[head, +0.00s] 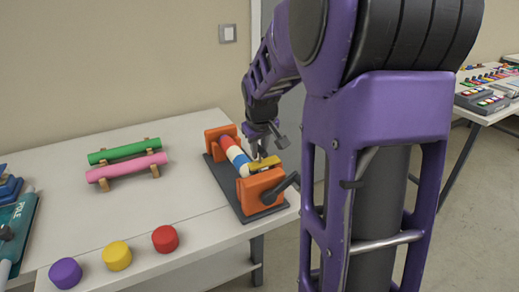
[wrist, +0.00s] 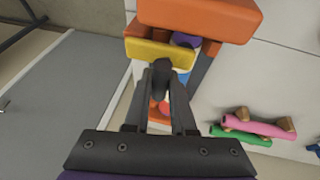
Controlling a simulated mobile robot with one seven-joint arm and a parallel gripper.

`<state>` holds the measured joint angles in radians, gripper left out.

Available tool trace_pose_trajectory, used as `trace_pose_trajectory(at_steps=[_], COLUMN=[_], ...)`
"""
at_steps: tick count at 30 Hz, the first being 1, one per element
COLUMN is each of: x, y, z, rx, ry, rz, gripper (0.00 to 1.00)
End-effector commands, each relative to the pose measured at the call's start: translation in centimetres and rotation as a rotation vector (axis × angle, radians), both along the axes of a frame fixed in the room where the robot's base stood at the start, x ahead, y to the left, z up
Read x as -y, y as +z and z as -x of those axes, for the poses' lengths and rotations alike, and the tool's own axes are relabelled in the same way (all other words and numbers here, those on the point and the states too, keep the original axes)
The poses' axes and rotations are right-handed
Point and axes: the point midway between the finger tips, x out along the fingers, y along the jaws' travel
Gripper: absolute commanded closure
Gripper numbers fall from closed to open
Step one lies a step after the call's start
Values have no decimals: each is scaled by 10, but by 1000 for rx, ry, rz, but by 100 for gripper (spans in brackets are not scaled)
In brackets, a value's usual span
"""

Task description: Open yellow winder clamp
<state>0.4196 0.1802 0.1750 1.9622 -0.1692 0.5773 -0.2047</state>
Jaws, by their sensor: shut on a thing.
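The winder has two orange end blocks (head: 262,190) on a dark base (head: 222,180) and stands near the right end of the white table. A roll with red, white and blue bands (head: 235,156) lies between the blocks. The yellow winder clamp (head: 266,164) lies across the roll's near end, beside the front block; it also shows in the wrist view (wrist: 150,51). My gripper (wrist: 161,72) is shut on the yellow clamp at its edge, coming from above. The exact contact is partly hidden by the fingers. A dark crank (head: 284,186) sticks out from the front block.
Green (head: 124,151) and pink (head: 126,167) rolls lie on wooden supports to the left. Purple (head: 65,273), yellow (head: 117,256) and red (head: 165,239) round pieces stand along the table's front. A teal device (head: 14,240) is at far left. Another table (head: 487,112) stands at right.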

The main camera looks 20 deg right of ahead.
Motion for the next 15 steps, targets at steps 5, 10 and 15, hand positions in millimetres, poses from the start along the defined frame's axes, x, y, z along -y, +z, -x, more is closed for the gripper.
trace_pose_trajectory(at_steps=[5, 10, 15], x=[3, 9, 17], y=[6, 13, 17], z=[-1, -1, -1], rx=[0, -2, -5], ry=[-3, -6, -8], rz=[-38, -125, -259], gripper=[100, 100, 100])
